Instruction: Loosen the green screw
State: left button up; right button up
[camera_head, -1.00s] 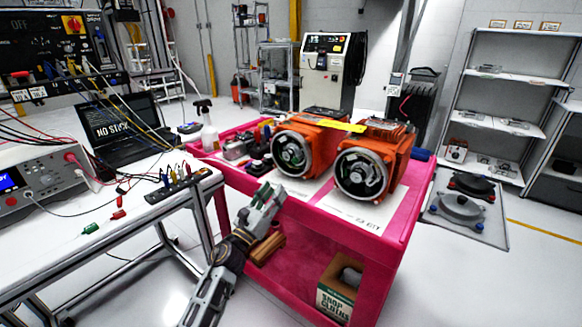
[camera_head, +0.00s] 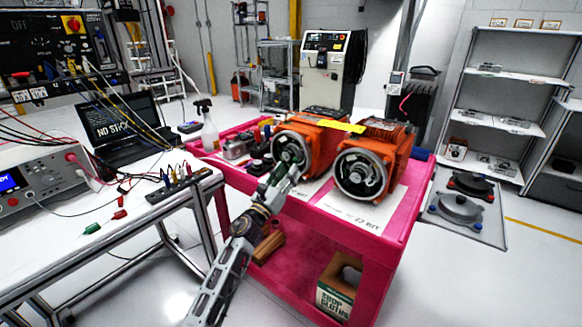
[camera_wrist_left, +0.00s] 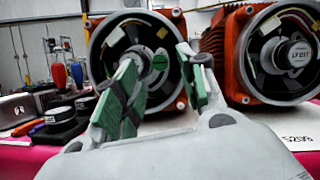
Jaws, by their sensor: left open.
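Two orange servo motors stand on the pink cart, the left one (camera_head: 318,140) and the right one (camera_head: 374,155), each with a round open end facing me. In the left wrist view, a small green screw (camera_wrist_left: 160,62) shows at the hub of the left motor (camera_wrist_left: 103,60). My left gripper (camera_head: 283,172) is in front of this motor's open end. In the left wrist view its green-padded fingers (camera_wrist_left: 157,66) are open, with the screw seen between their tips. I cannot tell whether they touch it. My right gripper is not in view.
The pink cart (camera_head: 402,222) has a spray bottle (camera_head: 207,128) and small tools at its left. A white bench (camera_head: 130,205) with a laptop (camera_head: 120,125) and cables stands at the left. A cardboard box (camera_head: 337,290) is on the cart's lower shelf.

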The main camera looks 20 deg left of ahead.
aim_at(295, 161)
pick_arm(q)
jog(key=shift+x, duration=1.5)
jog(key=shift+c, duration=0.3)
grip_shut()
